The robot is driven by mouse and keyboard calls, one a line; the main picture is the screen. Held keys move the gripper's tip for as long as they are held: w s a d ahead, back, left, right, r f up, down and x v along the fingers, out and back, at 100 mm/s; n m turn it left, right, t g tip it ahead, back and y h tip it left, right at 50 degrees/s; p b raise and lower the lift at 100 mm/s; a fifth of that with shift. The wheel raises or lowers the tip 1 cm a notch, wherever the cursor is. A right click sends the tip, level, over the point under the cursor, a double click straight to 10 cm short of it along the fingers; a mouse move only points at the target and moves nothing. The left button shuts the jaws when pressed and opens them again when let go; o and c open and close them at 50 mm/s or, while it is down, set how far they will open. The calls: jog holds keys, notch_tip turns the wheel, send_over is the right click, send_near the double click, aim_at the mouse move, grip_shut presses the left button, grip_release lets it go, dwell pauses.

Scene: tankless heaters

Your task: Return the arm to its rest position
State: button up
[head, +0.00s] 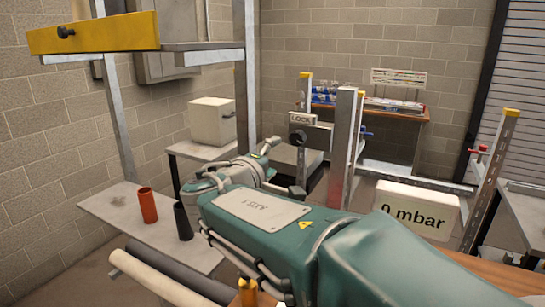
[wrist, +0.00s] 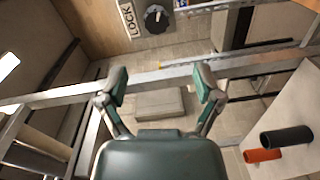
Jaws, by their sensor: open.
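My gripper (wrist: 161,92) is open and empty in the wrist view, its two fingers spread well apart. A grey box-shaped thing (wrist: 160,104) shows between and beyond the fingers, apart from them. In the head view my green arm reaches from the lower right toward the middle, and my gripper (head: 268,150) is small and partly hidden behind the arm's wrist. A LOCK sign (head: 301,119) with a dark round knob (head: 298,137) stands just beyond my gripper. The knob also shows at the top of the wrist view (wrist: 156,18), apart from the fingers.
An orange cup (head: 148,205) and a black cup (head: 183,221) stand on a grey shelf (head: 112,208) left of my arm. Metal posts (head: 342,145) and a "0 mbar" sign (head: 415,210) stand to the right. A yellow beam (head: 95,33) hangs at upper left.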

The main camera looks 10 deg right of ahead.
jog(key=s+d+f+m+g+y, duration=0.3)
jog(key=s+d+f+m+g, duration=0.3)
jog(key=s+d+f, duration=0.6)
jog(key=s+a+f+m+g+y, duration=0.1)
jog(key=s+a+f+y, duration=0.1)
jog(key=s, duration=0.5)
jog(key=s+a+f+m+g+y, duration=0.1)
jog(key=s+a+f+m+y, duration=0.1)
jog(key=s+f+y, duration=0.3)
jog(key=shift+s+a+f+m+g, duration=0.3)
jog(key=shift+s+a, duration=0.1)
jog(key=shift+s, duration=0.7)
